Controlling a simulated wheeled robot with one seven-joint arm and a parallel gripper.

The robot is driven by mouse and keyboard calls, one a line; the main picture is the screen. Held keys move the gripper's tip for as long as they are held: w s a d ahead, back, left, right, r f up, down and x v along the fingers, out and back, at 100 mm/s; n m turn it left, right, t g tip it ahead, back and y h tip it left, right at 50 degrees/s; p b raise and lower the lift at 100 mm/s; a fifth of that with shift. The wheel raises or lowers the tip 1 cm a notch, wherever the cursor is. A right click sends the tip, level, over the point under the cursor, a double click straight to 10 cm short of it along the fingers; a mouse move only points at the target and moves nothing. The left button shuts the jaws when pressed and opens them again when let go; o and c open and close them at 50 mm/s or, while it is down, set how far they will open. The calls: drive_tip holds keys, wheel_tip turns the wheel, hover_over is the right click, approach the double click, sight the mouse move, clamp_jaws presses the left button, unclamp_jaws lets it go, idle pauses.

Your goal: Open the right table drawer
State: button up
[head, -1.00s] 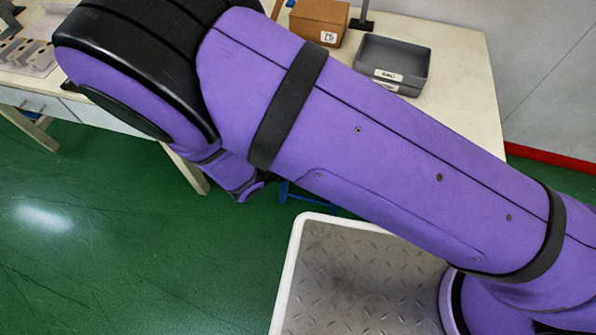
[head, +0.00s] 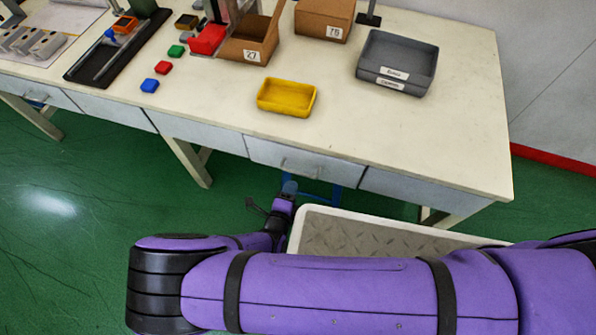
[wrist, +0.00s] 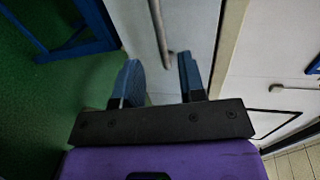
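The drawer with a bar handle (head: 305,163), right of the table's middle, looks shut, its front in line with the table's front. Its grey handle (head: 303,173) also shows in the wrist view (wrist: 158,25), running lengthwise ahead of my fingers. My gripper (head: 290,187) is just below and in front of that handle in the head view. In the wrist view my gripper (wrist: 160,78) has its two blue fingers apart, with nothing between the tips. The handle's near end lies between the fingers in the picture; I cannot tell its depth, and no contact shows.
A plain front panel (head: 425,190) is right of the drawer. A blue frame (wrist: 75,40) is under the table.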

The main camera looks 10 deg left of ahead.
sight(298, 173)
drive_tip(key=x, duration=0.8)
drive_tip(key=shift+d, duration=0.1)
drive_tip(key=shift+s, duration=0.1)
clamp_jaws()
